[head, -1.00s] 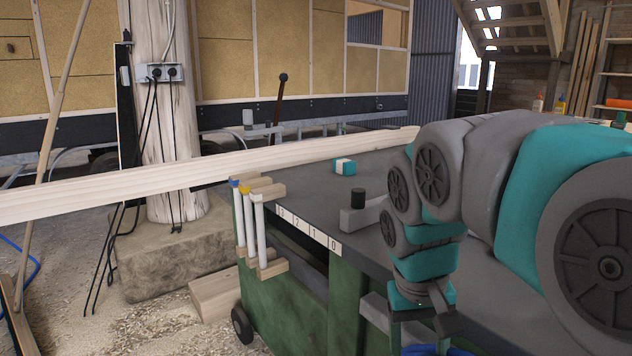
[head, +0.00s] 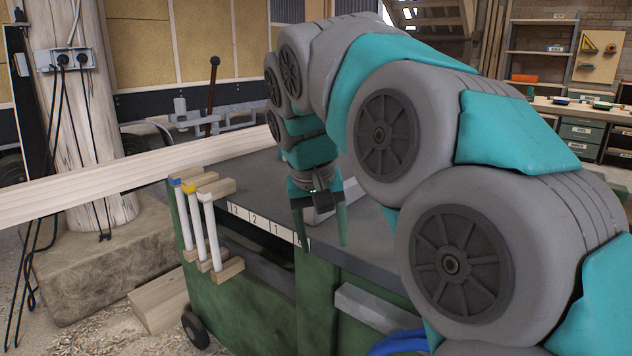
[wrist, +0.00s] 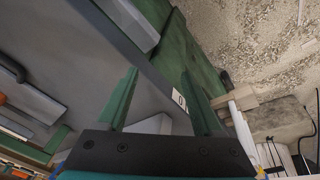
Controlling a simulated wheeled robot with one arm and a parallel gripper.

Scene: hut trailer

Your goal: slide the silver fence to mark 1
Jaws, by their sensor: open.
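The silver fence (head: 322,203) is a pale grey block on the dark bench top (head: 250,178), partly hidden behind my gripper. A pale block between my fingers in the wrist view (wrist: 150,124) looks like its end. A white scale strip with marks 3, 2, 1 and 0 runs along the bench's front edge; mark 1 (head: 276,228) is left of my gripper. My gripper (head: 322,243) is open, fingers pointing down, at the front edge near mark 0. In the wrist view my fingers (wrist: 159,74) are apart, and I cannot tell if they touch the fence.
Several clamps (head: 204,222) hang at the bench's left corner. A long timber beam (head: 110,183) crosses behind them, near a wooden post (head: 85,130). A grey bar (head: 372,305) juts from the green cabinet (head: 235,300) below. Sawdust covers the floor.

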